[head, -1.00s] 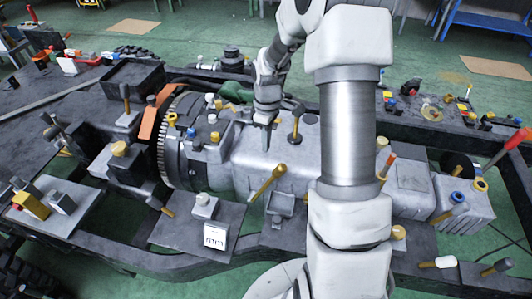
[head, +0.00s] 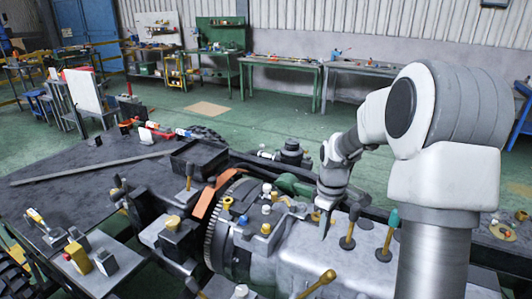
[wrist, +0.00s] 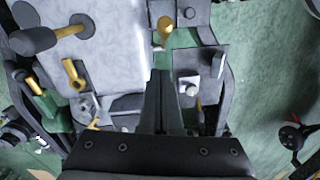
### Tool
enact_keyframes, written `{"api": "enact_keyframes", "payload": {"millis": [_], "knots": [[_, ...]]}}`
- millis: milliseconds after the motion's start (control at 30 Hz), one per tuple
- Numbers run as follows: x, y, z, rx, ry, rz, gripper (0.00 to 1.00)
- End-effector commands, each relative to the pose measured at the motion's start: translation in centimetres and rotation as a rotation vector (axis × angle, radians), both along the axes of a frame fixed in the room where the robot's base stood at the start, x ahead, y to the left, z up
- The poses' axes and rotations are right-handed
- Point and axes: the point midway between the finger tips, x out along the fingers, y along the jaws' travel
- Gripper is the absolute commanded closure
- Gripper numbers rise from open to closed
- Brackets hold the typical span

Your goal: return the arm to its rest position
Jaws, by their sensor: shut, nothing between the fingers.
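My gripper (head: 324,222) hangs from my white and grey arm, pointing down over the grey metal housing of the chassis in the head view. Its fingers also show in the wrist view (wrist: 165,103), close together with nothing between them. The grey housing (head: 300,258) lies below the fingertips. Whether the tips touch it is hard to tell.
A toothed ring gear (head: 215,243) and an orange bar (head: 205,198) are left of the gripper. Dark-headed knobs (head: 348,240) stand on the housing close to its right. A black open box (head: 198,158) sits behind. Workbenches (head: 280,75) line the far wall, with green floor between.

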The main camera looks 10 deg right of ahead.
Motion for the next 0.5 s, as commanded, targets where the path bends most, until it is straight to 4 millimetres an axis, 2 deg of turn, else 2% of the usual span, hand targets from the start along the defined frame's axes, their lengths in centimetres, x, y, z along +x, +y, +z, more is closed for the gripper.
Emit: {"api": "enact_keyframes", "payload": {"millis": [167,300,500], "knots": [[-1.2,1.1,3.3,-0.031,-0.041,-0.055,1.0],[-3.3,2.6,7.2,-0.06,-0.1,-0.142,1.0],[-7.2,4.6,11.8,-0.074,-0.193,-0.281,1.0]]}}
